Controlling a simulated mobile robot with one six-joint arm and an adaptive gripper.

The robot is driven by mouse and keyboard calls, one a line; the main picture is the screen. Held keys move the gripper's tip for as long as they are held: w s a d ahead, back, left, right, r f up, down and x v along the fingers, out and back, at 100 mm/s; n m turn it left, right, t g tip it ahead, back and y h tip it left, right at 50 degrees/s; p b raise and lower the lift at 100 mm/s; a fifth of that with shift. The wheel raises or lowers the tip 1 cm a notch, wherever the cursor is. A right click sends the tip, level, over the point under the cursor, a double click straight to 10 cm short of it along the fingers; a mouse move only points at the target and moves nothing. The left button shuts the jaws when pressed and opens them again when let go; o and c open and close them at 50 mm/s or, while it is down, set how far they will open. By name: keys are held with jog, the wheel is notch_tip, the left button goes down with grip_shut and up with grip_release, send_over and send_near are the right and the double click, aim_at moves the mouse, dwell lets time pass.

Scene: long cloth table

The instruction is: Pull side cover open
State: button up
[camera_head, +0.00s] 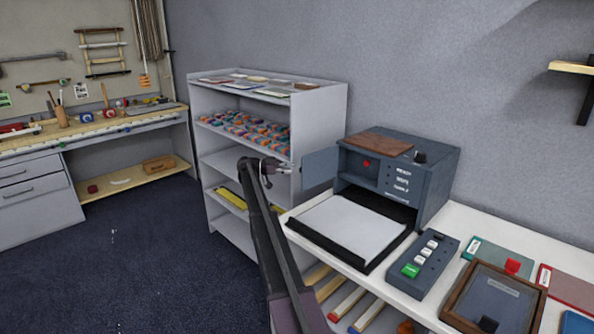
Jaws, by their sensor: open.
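The dark blue-grey machine (432,190) stands on the white table against the wall. Its side cover (320,168) is a flat grey-blue panel that stands out to the left from the machine's left front edge, swung away from the body. Beside it the front recess shows a red knob (367,163). My gripper (290,170) is at the end of my dark arm, just left of the cover's outer edge. It is small in view; its jaws are open. I cannot tell whether a fingertip touches the cover.
A tray with a white sheet (350,229) extends from the machine's front. A button box (422,267) and a wood-framed panel (493,306) lie to the right. A grey shelf unit (238,190) stands close behind my gripper. Open carpet (150,255) lies to the left.

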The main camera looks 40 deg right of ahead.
jog(key=shift+v, duration=1.5)
